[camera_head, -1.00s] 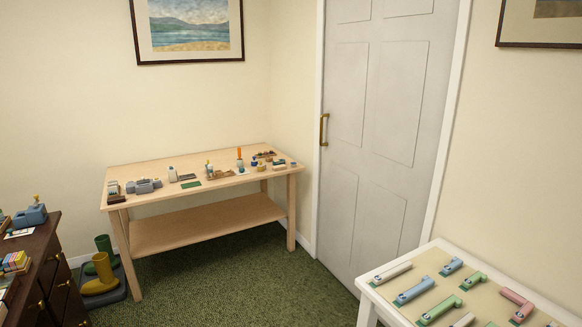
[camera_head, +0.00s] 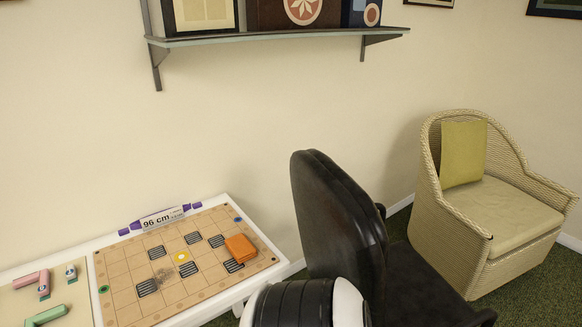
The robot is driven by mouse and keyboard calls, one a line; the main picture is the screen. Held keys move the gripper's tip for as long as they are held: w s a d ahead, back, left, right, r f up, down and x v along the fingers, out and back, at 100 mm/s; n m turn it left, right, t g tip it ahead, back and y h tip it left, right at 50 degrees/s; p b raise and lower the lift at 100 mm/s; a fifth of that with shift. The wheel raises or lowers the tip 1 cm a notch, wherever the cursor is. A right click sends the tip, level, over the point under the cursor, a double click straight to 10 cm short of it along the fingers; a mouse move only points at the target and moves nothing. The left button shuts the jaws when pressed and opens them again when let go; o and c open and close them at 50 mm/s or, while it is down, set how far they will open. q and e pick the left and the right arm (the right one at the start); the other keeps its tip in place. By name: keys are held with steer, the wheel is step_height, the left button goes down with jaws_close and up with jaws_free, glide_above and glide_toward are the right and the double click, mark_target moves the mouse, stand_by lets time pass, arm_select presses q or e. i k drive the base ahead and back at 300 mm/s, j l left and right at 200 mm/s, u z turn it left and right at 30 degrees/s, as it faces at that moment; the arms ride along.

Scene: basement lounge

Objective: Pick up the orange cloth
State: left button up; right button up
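The orange cloth (camera_head: 240,247) looks like a small folded block with flat sides. It lies on the right part of a tan gridded board (camera_head: 130,306), near the board's right edge. The board rests on a white table (camera_head: 210,311) at the lower left. Neither of my grippers is in view. A black and white rounded part at the bottom middle looks like one of my arm links, in front of the table's right end.
A black chair (camera_head: 335,215) stands just right of the table. A wicker armchair (camera_head: 455,243) with a yellow-green cushion (camera_head: 463,153) is farther right. A wall shelf (camera_head: 270,37) holds framed things above. Striped black squares and a "96 cm" label (camera_head: 162,217) are on the board.

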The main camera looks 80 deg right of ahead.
mark_target(242, 250)
steer(key=z, duration=2.2)
